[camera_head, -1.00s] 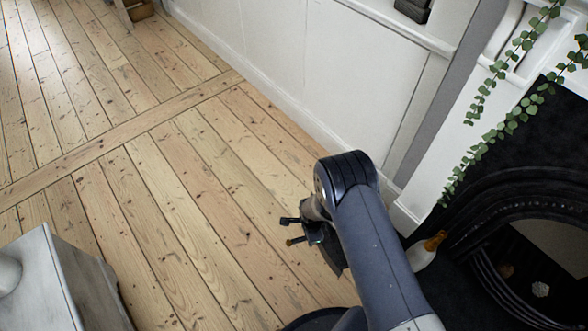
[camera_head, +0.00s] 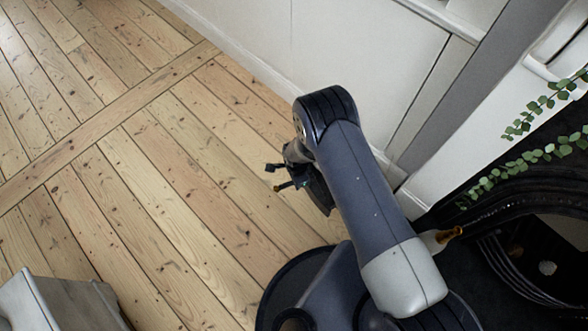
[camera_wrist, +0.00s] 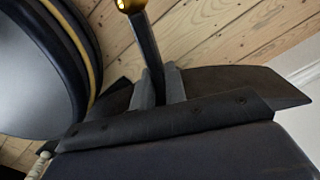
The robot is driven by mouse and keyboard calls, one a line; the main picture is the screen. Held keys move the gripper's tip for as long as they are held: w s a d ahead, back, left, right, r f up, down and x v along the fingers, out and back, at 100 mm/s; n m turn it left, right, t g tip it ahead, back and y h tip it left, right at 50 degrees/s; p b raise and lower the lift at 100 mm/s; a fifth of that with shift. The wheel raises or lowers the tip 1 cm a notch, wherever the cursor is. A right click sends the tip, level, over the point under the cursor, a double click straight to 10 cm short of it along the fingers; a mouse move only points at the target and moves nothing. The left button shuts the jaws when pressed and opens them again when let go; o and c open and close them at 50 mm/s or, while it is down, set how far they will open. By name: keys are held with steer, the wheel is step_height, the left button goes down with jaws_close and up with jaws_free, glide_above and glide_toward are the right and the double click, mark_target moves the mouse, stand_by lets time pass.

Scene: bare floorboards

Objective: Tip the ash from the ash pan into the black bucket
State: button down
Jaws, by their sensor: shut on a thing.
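The dark ash pan (camera_wrist: 270,82) fills much of the wrist view, close to the camera, with a riveted flange across the middle. Its dark handle ends in a brass knob (camera_wrist: 130,5). My gripper (camera_wrist: 160,86) is shut on this handle, a grey finger on each side. In the head view, the pan (camera_head: 319,192) hangs above the floorboards beside my arm, partly hidden by it. The inside of the pan and any ash cannot be seen. I cannot make out the black bucket in either view.
A black fireplace (camera_head: 500,215) stands at the right, with a bottle (camera_head: 440,238) on its dark hearth and a trailing plant (camera_head: 545,150) above. A white wall (camera_head: 340,50) runs along the back. A grey wooden piece (camera_head: 60,303) is at lower left. The floorboards between are clear.

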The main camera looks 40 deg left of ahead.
mark_target(318, 192)
steer(key=shift+r, duration=0.15)
steer(key=shift+w+d+r+y+p, duration=0.1)
steer(key=shift+d+r+y+p, duration=0.5)
steer(key=shift+p, duration=0.65)
steer(key=shift+a+f+b, duration=0.15)
steer(key=shift+b, duration=0.35)
steer(key=shift+w+b, duration=0.1)
steer(key=shift+b, duration=0.55)
steer(key=r+y+b, duration=0.1)
steer(key=b, duration=0.4)
steer(key=shift+d+g, duration=0.3)
steer(key=shift+d, duration=0.1)
steer(key=b, duration=0.2)
steer(key=r+b, duration=0.1)
steer(key=b, duration=0.1)
steer(key=shift+w+d+y, duration=0.15)
steer(key=shift+w+y, duration=0.05)
steer(key=shift+y, duration=0.2)
steer(key=b, duration=0.4)
steer(key=shift+d+r+b, duration=0.25)
steer(key=shift+d+b, duration=0.05)
steer(key=d+r+y+b, duration=0.1)
steer(key=b, duration=0.4)
steer(key=shift+w+d+g, duration=0.1)
steer(key=shift+w+g, duration=0.05)
steer(key=shift+g, duration=0.15)
